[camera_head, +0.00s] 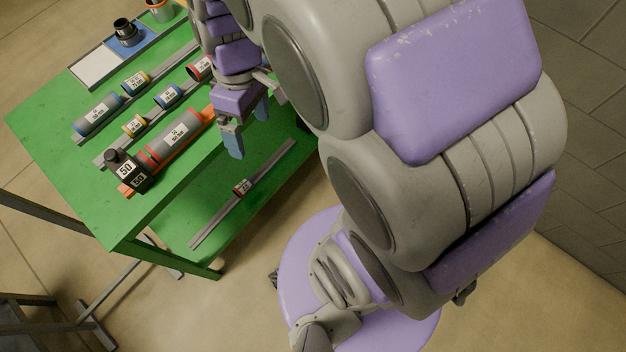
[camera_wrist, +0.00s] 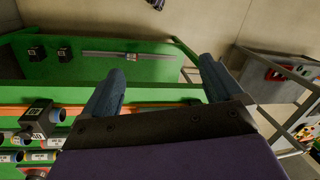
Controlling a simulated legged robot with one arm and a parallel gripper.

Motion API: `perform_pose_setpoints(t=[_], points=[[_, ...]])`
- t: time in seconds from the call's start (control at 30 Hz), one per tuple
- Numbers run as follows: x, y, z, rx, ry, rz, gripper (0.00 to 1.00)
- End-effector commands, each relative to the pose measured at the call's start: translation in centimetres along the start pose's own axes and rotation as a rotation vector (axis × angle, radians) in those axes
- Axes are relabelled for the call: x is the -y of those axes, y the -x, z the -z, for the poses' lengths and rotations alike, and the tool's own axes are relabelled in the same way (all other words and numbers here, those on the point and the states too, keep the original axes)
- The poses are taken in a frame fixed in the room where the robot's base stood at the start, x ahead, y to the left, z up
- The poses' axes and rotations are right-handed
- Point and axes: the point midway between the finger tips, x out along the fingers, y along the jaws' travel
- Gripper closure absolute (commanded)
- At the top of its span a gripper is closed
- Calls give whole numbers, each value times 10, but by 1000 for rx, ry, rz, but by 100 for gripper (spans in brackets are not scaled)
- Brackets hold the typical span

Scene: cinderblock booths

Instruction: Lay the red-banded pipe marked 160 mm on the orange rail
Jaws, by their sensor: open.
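The green table (camera_head: 60,120) fills the left of the head view. The orange rail (camera_head: 126,191) lies along its near side. A large grey pipe (camera_head: 160,153) with a white label and reddish ends lies along this rail; its label is too small to read surely. A smaller red-ended pipe (camera_head: 194,68) lies on a grey rail farther back. My gripper (camera_head: 248,126) is open and empty, just right of the large pipe, over the table's right edge. In the wrist view, my open fingers (camera_wrist: 163,75) stand apart with nothing between them, and the orange rail (camera_wrist: 150,104) crosses behind.
A black block marked 50 (camera_head: 127,172) stands by the orange rail's near end. Blue- and yellow-banded pipes (camera_head: 100,110) lie on grey rails (camera_head: 90,131). A tray (camera_head: 95,68) is at the back. A lower green shelf (camera_head: 195,215) carries a grey rail (camera_head: 212,222).

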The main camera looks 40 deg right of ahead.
Motion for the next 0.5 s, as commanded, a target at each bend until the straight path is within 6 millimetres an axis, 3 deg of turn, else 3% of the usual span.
perform_pose_setpoints(t=[0.1,0.3,0.5], points=[[19,-4,-43,20,-171,-26,7],[44,-19,-105,49,-433,-72,7],[57,-31,-139,61,-582,-104,7]])
